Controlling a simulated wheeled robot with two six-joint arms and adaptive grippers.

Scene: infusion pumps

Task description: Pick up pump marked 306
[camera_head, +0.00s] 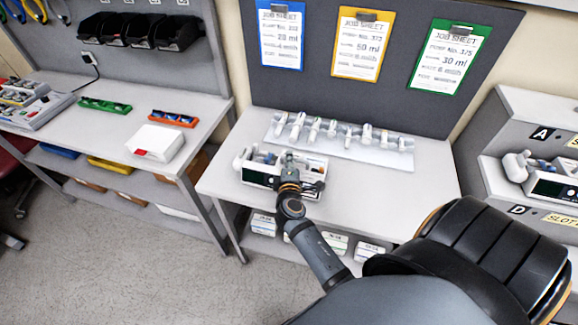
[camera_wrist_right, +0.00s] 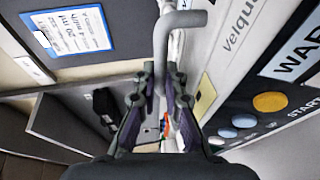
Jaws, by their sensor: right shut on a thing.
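A white infusion pump (camera_head: 255,168) with a dark front panel stands on the middle table in the head view. My right gripper (camera_head: 296,172) is over its right part and hides some of it. In the wrist view the pump's front (camera_wrist_right: 215,72) fills the right side, with the lettering "Velqu…", "WAR…" and "START" and round buttons. The right gripper's fingers (camera_wrist_right: 162,82) are closed around a narrow part of the pump, just below a grey bent bar (camera_wrist_right: 185,18). I cannot read a pump number. My left gripper is not in view.
A silver rack (camera_head: 350,150) with several white clamp-like parts stands behind the pump. Three job sheets hang on the grey board (camera_head: 410,70). Another pump (camera_head: 550,182) sits in a slot stand on the right. A white box (camera_head: 157,142) lies on the left bench.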

